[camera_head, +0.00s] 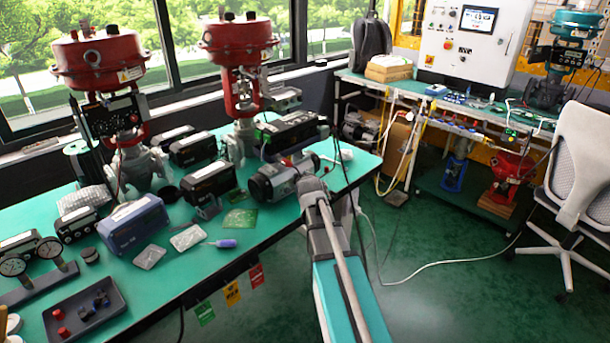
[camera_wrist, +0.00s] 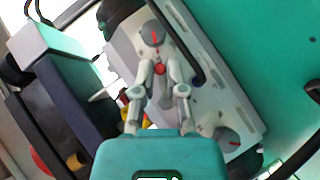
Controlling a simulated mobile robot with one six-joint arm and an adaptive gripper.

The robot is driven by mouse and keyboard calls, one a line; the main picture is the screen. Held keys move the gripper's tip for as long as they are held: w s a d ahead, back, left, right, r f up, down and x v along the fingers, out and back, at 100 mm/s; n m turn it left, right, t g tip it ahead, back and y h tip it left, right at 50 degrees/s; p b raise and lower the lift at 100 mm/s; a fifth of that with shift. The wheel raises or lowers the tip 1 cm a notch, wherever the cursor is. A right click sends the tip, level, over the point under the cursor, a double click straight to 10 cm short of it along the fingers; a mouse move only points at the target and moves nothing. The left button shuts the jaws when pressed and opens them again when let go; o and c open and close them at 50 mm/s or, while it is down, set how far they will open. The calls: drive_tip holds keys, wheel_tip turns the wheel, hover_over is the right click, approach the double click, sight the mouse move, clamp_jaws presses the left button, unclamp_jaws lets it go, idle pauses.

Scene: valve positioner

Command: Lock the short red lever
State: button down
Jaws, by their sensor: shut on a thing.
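In the wrist view my gripper (camera_wrist: 160,77) reaches over a light grey panel on a device, its two grey fingers drawn in close to a small red part (camera_wrist: 160,68), which I take for the short red lever. Its shape is mostly hidden by the fingers, and I cannot tell its angle. Just beyond the fingertips is a round grey knob (camera_wrist: 152,35) with a red mark. A second round knob (camera_wrist: 228,138) with a red mark is at the panel's lower right. In the head view my arm reaches to the grey device (camera_head: 272,183) near the bench's front edge; the lever cannot be made out there.
The green bench (camera_head: 195,268) holds two tall red actuators (camera_head: 98,58) (camera_head: 238,43), several dark boxes, a blue box (camera_head: 133,224), a purple-handled tool (camera_head: 222,243) and a dark tray (camera_head: 85,308). A black bar crosses the panel beside my fingers. Open floor lies right of the bench.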

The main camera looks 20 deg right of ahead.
drive_tip(key=shift+f+m+g+y+p, duration=0.1)
drive_tip(key=shift+m+g+y+p, duration=0.2)
drive_tip(key=shift+g+y+p, duration=0.1)
idle(0.4)
drive_tip(key=c, duration=0.7)
unclamp_jaws()
drive_tip(key=shift+s, duration=0.15)
